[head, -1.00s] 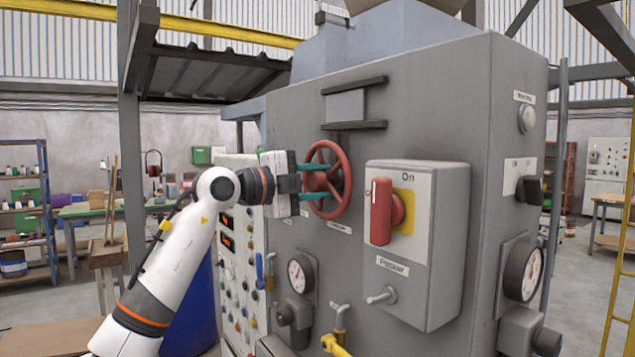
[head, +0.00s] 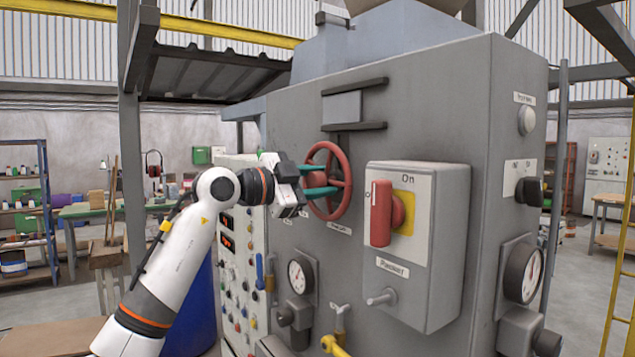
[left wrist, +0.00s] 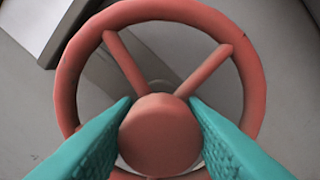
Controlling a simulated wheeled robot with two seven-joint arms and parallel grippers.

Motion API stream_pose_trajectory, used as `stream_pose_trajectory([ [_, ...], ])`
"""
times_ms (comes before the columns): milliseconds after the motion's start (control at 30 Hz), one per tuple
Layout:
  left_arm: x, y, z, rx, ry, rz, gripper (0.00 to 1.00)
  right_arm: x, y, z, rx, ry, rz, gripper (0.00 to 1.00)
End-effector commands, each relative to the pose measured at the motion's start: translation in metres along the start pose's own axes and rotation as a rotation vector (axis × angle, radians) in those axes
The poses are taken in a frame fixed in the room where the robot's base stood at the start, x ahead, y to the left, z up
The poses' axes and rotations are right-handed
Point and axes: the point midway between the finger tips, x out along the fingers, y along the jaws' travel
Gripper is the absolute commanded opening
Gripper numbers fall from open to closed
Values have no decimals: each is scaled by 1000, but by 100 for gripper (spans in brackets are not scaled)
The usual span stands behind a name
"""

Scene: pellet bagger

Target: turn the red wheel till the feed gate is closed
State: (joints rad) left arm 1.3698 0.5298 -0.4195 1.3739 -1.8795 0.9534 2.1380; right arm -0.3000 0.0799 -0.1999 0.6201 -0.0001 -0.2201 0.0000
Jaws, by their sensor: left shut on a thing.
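The red wheel (head: 346,185) is mounted on the front of the grey machine. My left gripper (head: 328,180) reaches it from the left, rolled at a tilt. In the left wrist view its teal fingers (left wrist: 160,100) lie on either side of the wheel's round red hub (left wrist: 160,135), inside the rim, shut on it. Two spokes run up from the hub in a V; the lower part of the wheel is partly hidden by the fingers. Above the wheel, a light grey plate (head: 342,107) sits between two dark rails; I cannot tell how far the feed gate is open. My right gripper is not in view.
A control box with a red rotary handle (head: 381,213) juts out just right of the wheel. Below are a gauge (head: 299,273) and a yellow pipe valve (head: 335,346). A panel of buttons (head: 236,290) stands behind my left arm.

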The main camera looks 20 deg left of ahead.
Motion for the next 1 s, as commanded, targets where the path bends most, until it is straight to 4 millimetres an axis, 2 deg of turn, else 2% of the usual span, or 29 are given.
stream_pose_trajectory([
  [400, 0, 0, 0, -11, 0, 1, 0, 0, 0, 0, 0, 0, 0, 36],
  [433, 0, 0, 0, -11, 0, 1, 39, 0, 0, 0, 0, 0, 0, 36],
  [567, 0, 0, 0, -10, 0, 0, 60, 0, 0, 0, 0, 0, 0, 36],
  [867, -2, 0, -1, -9, 0, 0, 60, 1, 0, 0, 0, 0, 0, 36],
  [1000, -15, -1, -2, -7, -1, 2, 60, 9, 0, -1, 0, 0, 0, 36],
])
